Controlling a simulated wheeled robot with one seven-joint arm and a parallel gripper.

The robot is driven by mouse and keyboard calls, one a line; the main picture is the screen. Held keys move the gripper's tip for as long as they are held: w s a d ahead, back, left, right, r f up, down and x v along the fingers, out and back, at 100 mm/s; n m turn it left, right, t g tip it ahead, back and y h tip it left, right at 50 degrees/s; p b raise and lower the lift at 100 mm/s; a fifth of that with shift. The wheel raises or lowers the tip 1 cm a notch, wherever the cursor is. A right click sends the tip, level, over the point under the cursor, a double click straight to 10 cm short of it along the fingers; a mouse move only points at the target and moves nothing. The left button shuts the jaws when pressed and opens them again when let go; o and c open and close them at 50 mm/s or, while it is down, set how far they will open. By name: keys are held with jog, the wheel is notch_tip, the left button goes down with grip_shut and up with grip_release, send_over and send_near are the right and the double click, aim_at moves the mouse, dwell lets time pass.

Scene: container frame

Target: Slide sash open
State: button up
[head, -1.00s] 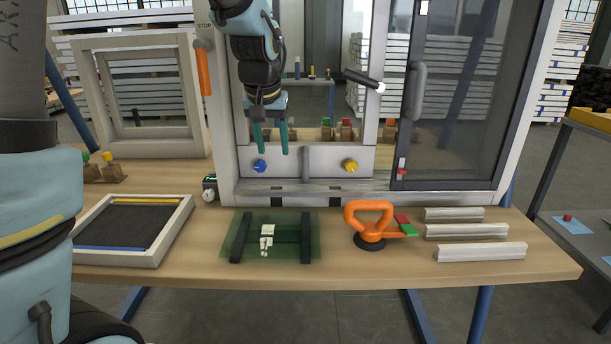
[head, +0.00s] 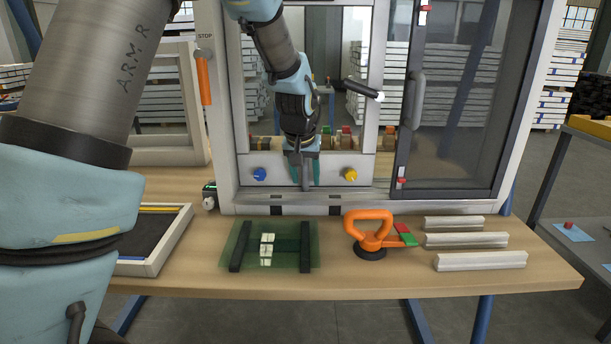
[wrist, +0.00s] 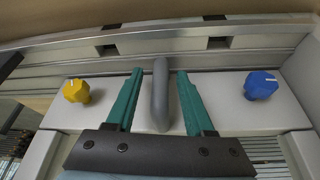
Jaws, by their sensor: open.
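A white-framed sash (head: 335,175) stands in the frame on the bench. Its lower rail carries a blue knob (head: 260,174), a yellow knob (head: 350,174) and a grey upright bar handle (head: 307,176) between them. My gripper (head: 305,178) is in front of that handle. In the wrist view, my gripper's green fingers (wrist: 158,76) are open, one on each side of the handle (wrist: 160,95), with a gap visible on both sides. The blue knob (wrist: 260,85) and yellow knob (wrist: 76,91) lie outside the fingers.
A dark-framed panel (head: 400,150) with its own grey handle (head: 415,98) fills the right side. A black lever (head: 363,89) sticks out from the white frame. An orange suction lifter (head: 370,235), white profiles (head: 465,240) and a glass pane (head: 305,250) lie on the bench (head: 350,285).

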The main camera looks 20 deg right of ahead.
jog(key=shift+f, duration=0.15)
grip_shut()
dwell(0.4)
dwell(1.0)
